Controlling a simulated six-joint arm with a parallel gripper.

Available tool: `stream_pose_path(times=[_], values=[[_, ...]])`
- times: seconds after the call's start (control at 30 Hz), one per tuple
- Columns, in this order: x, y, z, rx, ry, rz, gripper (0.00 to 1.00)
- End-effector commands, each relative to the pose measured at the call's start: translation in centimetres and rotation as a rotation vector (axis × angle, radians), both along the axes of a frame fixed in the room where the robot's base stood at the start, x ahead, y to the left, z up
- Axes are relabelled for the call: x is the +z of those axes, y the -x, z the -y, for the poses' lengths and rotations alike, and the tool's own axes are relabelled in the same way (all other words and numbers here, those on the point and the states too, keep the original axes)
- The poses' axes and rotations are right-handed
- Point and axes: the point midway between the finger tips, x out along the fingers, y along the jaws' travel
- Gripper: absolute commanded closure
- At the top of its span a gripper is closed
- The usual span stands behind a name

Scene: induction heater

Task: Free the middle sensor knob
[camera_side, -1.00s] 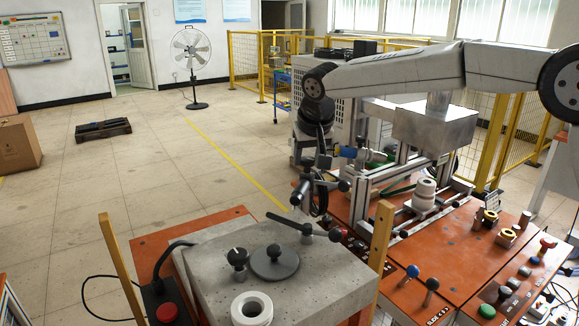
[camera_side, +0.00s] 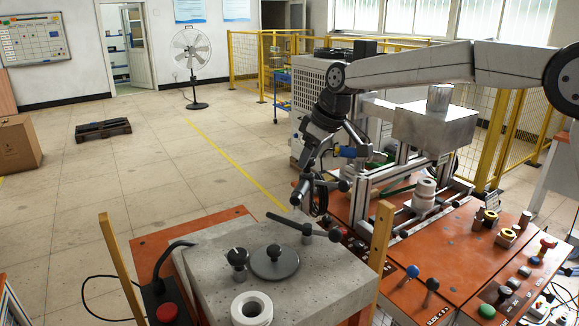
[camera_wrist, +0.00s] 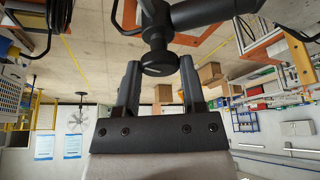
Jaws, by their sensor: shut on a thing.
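The middle sensor knob (camera_wrist: 158,57) is a black round-ended knob on a dark bracket. In the wrist view it sits between the two fingertips of my gripper (camera_wrist: 160,66), which is shut on it. In the side view my gripper (camera_side: 312,160) reaches down to the black sensor bracket left of the metal frame. The fingertips and held knob are small and hard to separate there. Another black knob (camera_side: 343,185) sticks out to the right, just below. Whether the held knob is loose cannot be told.
A concrete-grey block (camera_side: 330,280) with a round lid (camera_side: 274,262), a white ring (camera_side: 251,308) and black knobs stands in front. A wooden post (camera_side: 381,236) rises beside it. The metal frame and white insulator stack (camera_side: 424,195) are close on the right.

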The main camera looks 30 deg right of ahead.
Motion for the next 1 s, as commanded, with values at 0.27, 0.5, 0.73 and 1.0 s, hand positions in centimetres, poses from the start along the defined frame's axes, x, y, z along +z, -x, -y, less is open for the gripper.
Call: stream_pose_path(times=[0.27,0.5,0.73,1.0], values=[[0.19,-0.13,0.15,0.194,0.000,0.004,1.00],[0.15,-0.15,0.23,0.308,0.001,0.003,1.00],[0.20,-0.18,0.21,0.349,0.001,0.004,1.00],[0.20,-0.17,0.20,0.354,0.002,0.005,1.00]])
